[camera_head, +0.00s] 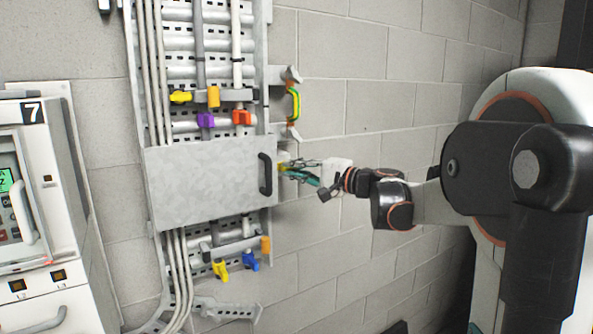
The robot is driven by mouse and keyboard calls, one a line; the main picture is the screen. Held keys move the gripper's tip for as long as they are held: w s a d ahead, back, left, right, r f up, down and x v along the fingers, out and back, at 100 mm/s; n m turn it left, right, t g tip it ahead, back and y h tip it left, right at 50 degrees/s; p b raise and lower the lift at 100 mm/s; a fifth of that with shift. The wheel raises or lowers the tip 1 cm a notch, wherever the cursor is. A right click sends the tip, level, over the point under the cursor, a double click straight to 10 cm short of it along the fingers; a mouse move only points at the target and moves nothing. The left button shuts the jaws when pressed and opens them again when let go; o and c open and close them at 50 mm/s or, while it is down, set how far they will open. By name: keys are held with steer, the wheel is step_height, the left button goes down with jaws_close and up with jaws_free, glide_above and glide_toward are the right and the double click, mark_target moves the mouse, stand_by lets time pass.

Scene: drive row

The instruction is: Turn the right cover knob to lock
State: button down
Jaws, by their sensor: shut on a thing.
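The grey metal cover (200,185) spans the pipe rack at the middle left, with a black handle (265,174) near its right edge. My gripper (287,169) reaches in from the right and sits at the cover's right side, just right of the handle. Its fingers are shut on a small knob (282,166) there, of which only a little yellowish part shows. The fingers hide most of the knob, so I cannot tell how far it is turned.
Yellow, purple, orange and blue valve handles sit on the pipes above and below the cover. A white cabinet numbered 7 (40,200) stands at left. Bare block wall (350,75) lies behind.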

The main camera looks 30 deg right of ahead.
steer(key=c, duration=1.7)
jaws_free()
steer(key=shift+w, duration=0.15)
steer(key=shift+o, duration=0.2)
steer(key=v, duration=1.2)
steer(key=shift+f, duration=0.15)
